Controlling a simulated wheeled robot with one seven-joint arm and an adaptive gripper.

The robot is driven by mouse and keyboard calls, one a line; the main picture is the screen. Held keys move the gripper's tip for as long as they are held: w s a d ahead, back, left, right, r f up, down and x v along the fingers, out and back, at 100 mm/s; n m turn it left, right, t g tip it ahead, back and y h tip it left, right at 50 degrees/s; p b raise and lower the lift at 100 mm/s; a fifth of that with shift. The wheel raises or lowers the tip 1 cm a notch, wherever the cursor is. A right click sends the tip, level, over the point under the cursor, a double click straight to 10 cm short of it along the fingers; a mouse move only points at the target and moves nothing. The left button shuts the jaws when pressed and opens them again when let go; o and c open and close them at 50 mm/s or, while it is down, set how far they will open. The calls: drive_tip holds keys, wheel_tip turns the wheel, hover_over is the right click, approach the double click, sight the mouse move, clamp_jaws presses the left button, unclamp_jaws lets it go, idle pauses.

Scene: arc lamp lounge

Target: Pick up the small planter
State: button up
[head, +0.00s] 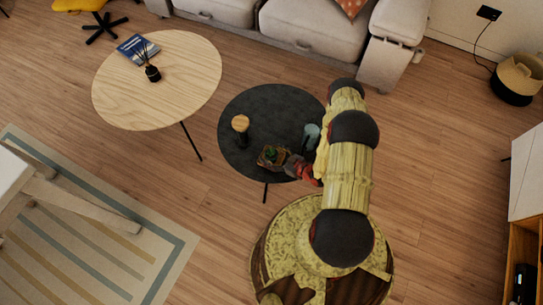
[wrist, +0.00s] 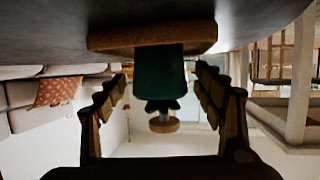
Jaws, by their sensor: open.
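The small planter (head: 271,153) is dark green with a leafy plant and stands on a wooden tray (head: 263,162) near the front of the dark round table (head: 245,105). My gripper (head: 294,167) is just right of the tray, low over the table edge. The wrist view is upside down.
A wood-topped dark jar (head: 240,124) stands left of the planter, and a bluish glass (head: 311,135) stands behind my gripper. A light wooden table (head: 150,95) with a blue book (head: 137,48) is at the left. A sofa (head: 290,30) is behind.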

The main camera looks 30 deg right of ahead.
drive_tip(key=shift+c, duration=0.4)
drive_tip(key=c, duration=1.4)
drive_tip(key=shift+r, duration=0.1)
